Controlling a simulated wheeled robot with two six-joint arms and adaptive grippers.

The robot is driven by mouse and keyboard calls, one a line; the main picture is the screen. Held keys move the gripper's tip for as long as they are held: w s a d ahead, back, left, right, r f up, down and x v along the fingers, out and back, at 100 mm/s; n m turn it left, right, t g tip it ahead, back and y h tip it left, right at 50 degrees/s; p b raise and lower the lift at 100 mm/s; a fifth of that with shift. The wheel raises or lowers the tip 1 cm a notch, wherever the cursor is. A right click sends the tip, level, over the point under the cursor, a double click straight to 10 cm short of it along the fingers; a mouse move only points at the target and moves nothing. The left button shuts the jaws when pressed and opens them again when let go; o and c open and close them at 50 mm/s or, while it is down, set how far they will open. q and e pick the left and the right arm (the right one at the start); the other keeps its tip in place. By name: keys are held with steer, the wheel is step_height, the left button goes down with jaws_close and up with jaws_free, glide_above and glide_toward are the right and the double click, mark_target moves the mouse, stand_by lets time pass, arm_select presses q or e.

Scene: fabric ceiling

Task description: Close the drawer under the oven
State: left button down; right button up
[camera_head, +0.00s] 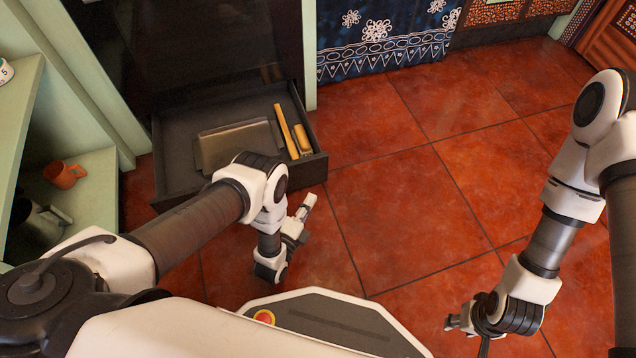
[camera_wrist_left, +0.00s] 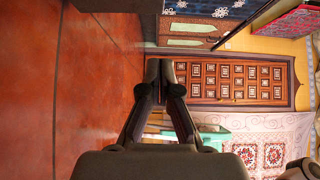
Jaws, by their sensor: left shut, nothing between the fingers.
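The dark drawer (camera_head: 308,172) under the oven (camera_head: 180,50) stands pulled out in the head view. It holds a grey flat tray-like item (camera_head: 228,140) and yellowish long items (camera_head: 284,130) at its right side. My left arm covers part of the drawer's front. My left gripper (camera_head: 305,205) is in front of the drawer's right part, low over the floor and apart from it. In the left wrist view its fingers (camera_wrist_left: 160,72) are together and empty. My right gripper (camera_head: 452,322) is low at the bottom right, far from the drawer; its fingers are too unclear to tell.
Green shelves (camera_head: 100,185) with an orange mug (camera_head: 64,174) stand left of the drawer. A blue patterned curtain (camera_head: 375,45) hangs to the right of the oven. The red tiled floor (camera_head: 420,200) is clear. The left wrist view shows a carved wooden door (camera_wrist_left: 235,82).

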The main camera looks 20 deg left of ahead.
arm_select(q)
steer(key=b, duration=0.4)
glide_toward(324, 157)
steer(key=w+d, duration=0.3)
steer(key=d, duration=0.1)
steer(key=shift+w+a+f+b, duration=0.15)
steer(key=shift+w+a+b, duration=0.25)
steer(key=shift+w+a, duration=0.1)
steer(key=shift+w+a+f+b, duration=0.15)
steer(key=shift+w+a+b, duration=0.2)
steer(key=shift+w+a, duration=0.15)
steer(key=shift+w+a+r, duration=0.15)
steer(key=shift+w+a, duration=0.2)
steer(key=shift+w, duration=0.15)
arm_select(e)
step_height(324, 157, down, 6)
steer(key=shift+f, duration=0.1)
arm_select(q)
steer(key=shift+w, duration=0.1)
arm_select(e)
steer(key=shift+w, duration=0.1)
